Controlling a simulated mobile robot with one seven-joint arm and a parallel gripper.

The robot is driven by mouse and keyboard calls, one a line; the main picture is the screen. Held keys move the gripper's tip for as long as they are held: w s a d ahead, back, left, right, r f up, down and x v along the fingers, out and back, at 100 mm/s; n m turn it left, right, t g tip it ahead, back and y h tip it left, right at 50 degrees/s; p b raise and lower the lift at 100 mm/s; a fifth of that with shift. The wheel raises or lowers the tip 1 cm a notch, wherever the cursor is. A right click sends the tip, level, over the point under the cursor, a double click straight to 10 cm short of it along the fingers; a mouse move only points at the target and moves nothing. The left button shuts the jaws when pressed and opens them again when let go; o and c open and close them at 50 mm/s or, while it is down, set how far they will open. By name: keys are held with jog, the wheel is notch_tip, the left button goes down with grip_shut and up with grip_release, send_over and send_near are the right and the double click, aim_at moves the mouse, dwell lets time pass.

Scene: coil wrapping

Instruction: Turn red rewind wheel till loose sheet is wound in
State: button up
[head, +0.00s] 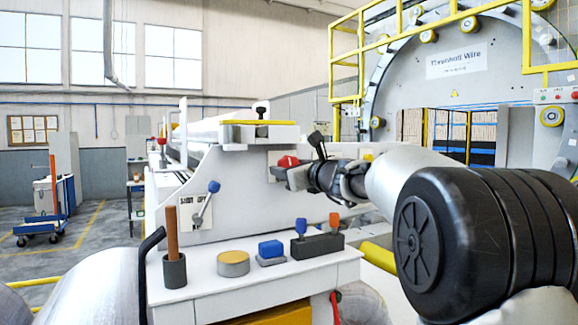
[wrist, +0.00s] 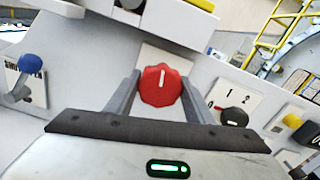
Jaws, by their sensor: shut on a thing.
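The red rewind wheel (wrist: 161,86) is a small ridged knob with a white mark on its face, set on a pale plate on the machine's side panel. In the wrist view my gripper (wrist: 160,92) has one finger on each side of it, shut on the wheel. In the head view my gripper (head: 283,173) reaches in from the right, and the red wheel (head: 288,161) shows partly behind the fingers. A pale roll (head: 213,129) lies along the top of the machine. I cannot make out a loose sheet edge in either view.
Close by are a black selector knob marked 0, 1, 2 (wrist: 234,117) and a blue-tipped lever (wrist: 29,66). Below, a white shelf (head: 200,287) holds a cup with a brown handle (head: 172,235), a round tin (head: 233,263), a blue block (head: 271,248) and blue and orange levers (head: 317,243).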

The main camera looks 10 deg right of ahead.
jog(key=shift+m+p, duration=0.3)
jog(key=shift+m, duration=0.8)
jog(key=o, duration=1)
jog(key=shift+s+d, duration=0.1)
